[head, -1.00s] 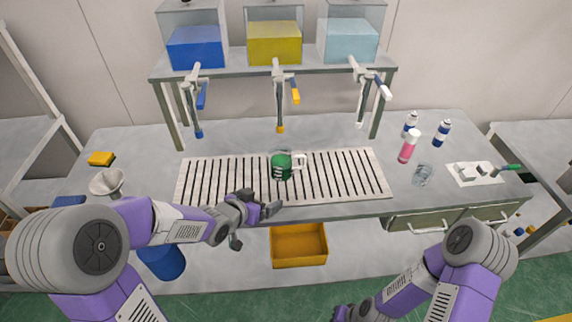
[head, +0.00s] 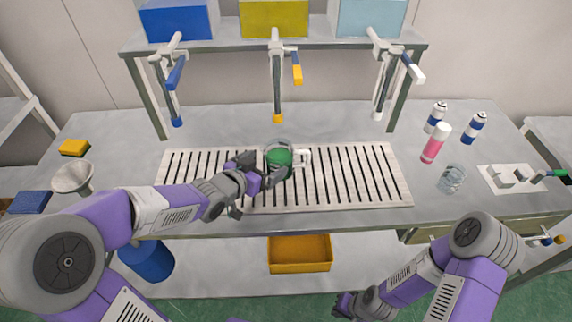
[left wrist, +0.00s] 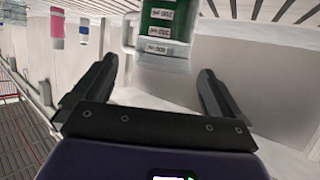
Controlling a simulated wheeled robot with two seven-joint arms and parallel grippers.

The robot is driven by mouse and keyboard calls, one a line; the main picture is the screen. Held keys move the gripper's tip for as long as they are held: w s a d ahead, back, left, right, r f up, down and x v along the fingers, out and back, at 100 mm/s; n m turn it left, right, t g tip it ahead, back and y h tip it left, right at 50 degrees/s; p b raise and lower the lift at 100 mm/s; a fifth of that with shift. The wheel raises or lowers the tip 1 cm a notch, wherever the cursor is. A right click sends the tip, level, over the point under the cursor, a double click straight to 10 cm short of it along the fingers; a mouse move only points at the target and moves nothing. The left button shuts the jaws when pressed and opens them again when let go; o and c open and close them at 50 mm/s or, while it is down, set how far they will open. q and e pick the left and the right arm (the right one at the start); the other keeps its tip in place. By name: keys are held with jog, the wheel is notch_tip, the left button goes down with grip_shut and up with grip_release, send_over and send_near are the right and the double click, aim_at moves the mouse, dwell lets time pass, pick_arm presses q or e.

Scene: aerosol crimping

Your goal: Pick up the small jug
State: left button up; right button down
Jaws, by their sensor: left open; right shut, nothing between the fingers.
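The small jug (head: 279,160) is clear with a white handle on its right and green contents. It stands upright on the slatted drain grate, under the middle tap. In the left wrist view the jug (left wrist: 165,30) shows its measure labels, just beyond and between the fingertips. My left gripper (head: 262,170) is open, with its fingers at the jug's left front side; it also shows in the left wrist view (left wrist: 155,80). I cannot tell whether a finger touches the jug. My right gripper (head: 345,304) is low at the bottom of the head view, away from the jug, shut and empty.
The slatted grate (head: 370,175) lies across the bench. A funnel (head: 73,178) stands at the left. The middle tap (head: 277,85) hangs above and behind the jug.

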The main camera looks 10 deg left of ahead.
aim_at(287, 148)
pick_arm(q)
jog(key=x, duration=0.3)
jog(key=b+x, duration=0.1)
jog(key=x, duration=0.3)
jog(key=shift+w+r, duration=0.15)
jog(key=shift+w, duration=0.15)
jog(key=shift+c, duration=0.3)
jog(key=shift+r, duration=0.1)
jog(key=c, duration=1)
